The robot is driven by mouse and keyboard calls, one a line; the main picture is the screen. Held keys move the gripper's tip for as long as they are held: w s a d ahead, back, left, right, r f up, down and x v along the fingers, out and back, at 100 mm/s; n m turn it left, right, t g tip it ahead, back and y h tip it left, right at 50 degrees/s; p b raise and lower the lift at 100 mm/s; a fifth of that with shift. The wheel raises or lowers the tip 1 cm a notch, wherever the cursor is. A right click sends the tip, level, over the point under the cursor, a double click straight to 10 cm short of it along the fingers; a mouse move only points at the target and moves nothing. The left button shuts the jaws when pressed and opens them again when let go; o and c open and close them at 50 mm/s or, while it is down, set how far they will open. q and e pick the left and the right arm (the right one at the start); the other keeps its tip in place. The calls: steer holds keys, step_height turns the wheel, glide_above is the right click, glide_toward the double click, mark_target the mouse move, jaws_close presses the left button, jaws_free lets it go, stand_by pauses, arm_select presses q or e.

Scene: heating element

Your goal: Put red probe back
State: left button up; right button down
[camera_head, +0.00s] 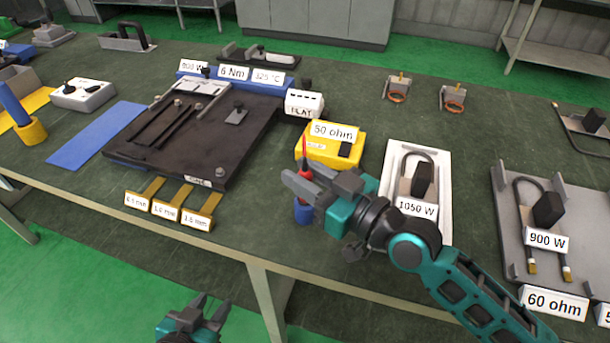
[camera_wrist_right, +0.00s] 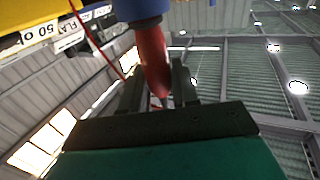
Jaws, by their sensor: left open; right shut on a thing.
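The red probe (camera_head: 304,173) is held between the fingers of my right gripper (camera_head: 303,187), in front of the yellow 50 ohm meter (camera_head: 325,158). A small blue cylindrical holder (camera_head: 304,213) shows just below the gripper. In the right wrist view, the red probe (camera_wrist_right: 152,62) lies between the dark fingers and meets or overlaps the blue holder (camera_wrist_right: 145,9). I cannot tell how deep it sits in it. A thin red lead (camera_wrist_right: 88,35) shows beside it. My left gripper (camera_head: 207,312) is open and empty, low in front of the table edge.
A white tray (camera_head: 447,165) with a 1050 W element stands right of the gripper. A grey tray (camera_head: 510,220) with a 900 W element is farther right. The dark plate fixture (camera_head: 205,155) and yellow gauges (camera_head: 172,210) are left. Open table lies between the gauges and right gripper.

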steer(key=shift+f, duration=0.1)
steer(key=c, duration=0.8)
jaws_free()
steer(key=shift+c, duration=0.2)
steer(key=shift+r, duration=0.2)
steer(key=b+v, duration=0.1)
steer(key=v, duration=1.1)
steer(key=shift+f, duration=0.1)
